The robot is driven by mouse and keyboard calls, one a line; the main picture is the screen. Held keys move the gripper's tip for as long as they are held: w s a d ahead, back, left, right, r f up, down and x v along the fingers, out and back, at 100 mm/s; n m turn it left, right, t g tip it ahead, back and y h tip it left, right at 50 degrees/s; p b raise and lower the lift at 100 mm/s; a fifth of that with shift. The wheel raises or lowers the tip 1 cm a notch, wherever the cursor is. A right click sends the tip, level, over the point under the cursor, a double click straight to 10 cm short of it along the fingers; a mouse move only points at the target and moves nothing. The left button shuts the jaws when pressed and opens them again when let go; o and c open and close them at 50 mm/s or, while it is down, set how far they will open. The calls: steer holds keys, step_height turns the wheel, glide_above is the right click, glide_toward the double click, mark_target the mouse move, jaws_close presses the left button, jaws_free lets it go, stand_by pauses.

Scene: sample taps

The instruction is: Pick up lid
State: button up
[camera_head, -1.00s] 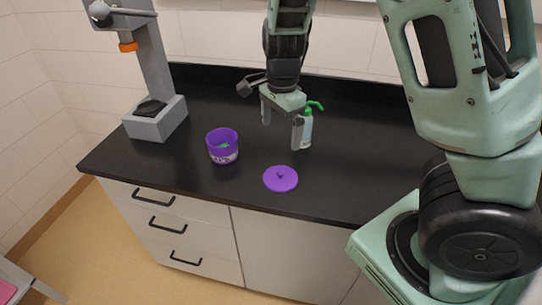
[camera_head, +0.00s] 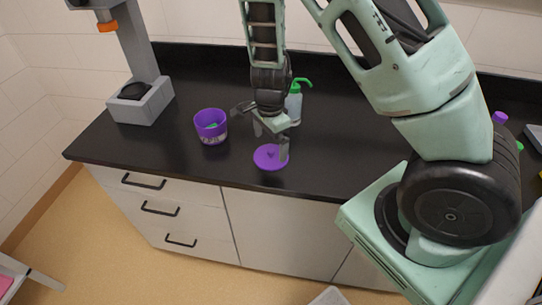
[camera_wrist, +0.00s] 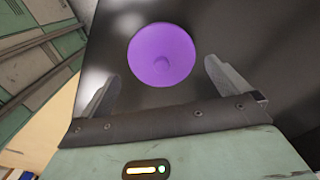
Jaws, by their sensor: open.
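The lid (camera_head: 268,159) is a round purple disc with a small knob in its middle. It lies flat on the black counter near the front edge. In the wrist view the lid (camera_wrist: 161,55) is ahead of the fingertips, roughly centred between them. My gripper (camera_head: 271,140) is open and empty, just above and behind the lid, with one finger overlapping the lid's right side in the head view. In the wrist view my gripper (camera_wrist: 160,82) shows both fingers spread wide apart. I cannot tell whether a finger touches the lid.
A purple tub (camera_head: 211,127) with something green inside stands left of the lid. A wash bottle with a green top (camera_head: 295,103) stands behind my gripper. A grey stand (camera_head: 141,101) is at the back left. The counter (camera_head: 330,165) right of the lid is clear.

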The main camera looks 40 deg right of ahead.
mark_target(270, 151)
step_height(270, 151, down, 4)
steer(key=shift+w+d+f, duration=0.1)
steer(key=c, duration=0.6)
steer(key=shift+c, duration=0.2)
